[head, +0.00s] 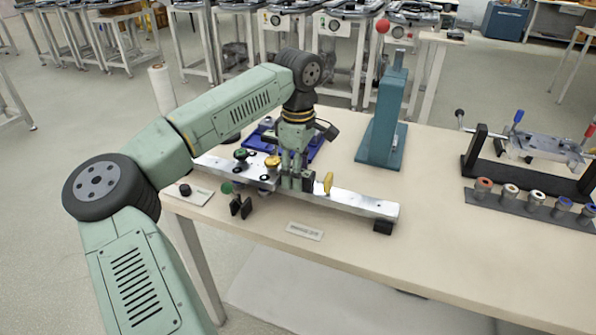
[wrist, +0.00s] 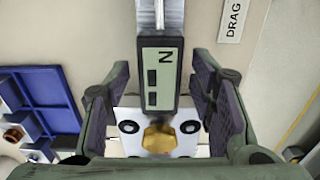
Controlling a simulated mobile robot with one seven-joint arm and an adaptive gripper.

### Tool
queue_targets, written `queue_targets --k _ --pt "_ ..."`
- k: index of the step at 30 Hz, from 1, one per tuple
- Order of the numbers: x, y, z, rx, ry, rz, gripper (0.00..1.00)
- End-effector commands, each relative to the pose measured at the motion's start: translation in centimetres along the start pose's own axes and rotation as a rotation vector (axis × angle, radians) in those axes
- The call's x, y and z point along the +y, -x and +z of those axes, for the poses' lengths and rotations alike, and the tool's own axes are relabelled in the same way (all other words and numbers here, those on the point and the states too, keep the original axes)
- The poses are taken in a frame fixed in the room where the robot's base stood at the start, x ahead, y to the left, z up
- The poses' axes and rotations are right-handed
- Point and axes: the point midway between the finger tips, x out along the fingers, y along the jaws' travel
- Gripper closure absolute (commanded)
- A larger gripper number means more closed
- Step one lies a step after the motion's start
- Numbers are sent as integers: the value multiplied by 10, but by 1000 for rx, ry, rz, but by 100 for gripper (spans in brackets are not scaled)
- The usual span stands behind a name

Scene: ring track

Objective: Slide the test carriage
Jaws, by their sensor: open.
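A long metal rail (head: 355,200) lies along the front left of the table. The test carriage (head: 262,178), a pale plate with a brass knob (head: 272,162), sits on it. In the wrist view the carriage plate (wrist: 184,142) shows dark screws and a brass hex knob (wrist: 159,138). A dark gauge (wrist: 158,75) with a greenish display marked "N" lies in line with the plate, over the rail (wrist: 160,12). My gripper (head: 296,185) is low over the rail. Its fingers (wrist: 161,88) are open, one on each side of the gauge; contact cannot be told.
A blue tray (wrist: 45,100) lies beside the rail. A teal stand (head: 385,130) rises behind it. A small label (head: 305,231) lies in front. A dark fixture (head: 525,175) and a row of rings (head: 510,192) stand at right. The table's middle is clear.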

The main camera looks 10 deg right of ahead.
Motion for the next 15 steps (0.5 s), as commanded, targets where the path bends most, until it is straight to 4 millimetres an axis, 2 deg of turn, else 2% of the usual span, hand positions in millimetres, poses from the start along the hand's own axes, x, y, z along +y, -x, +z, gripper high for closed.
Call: queue_targets --k 5,15 --pt "1 24 0 2 0 4 50" --pt "0 94 0 1 0 3 50"
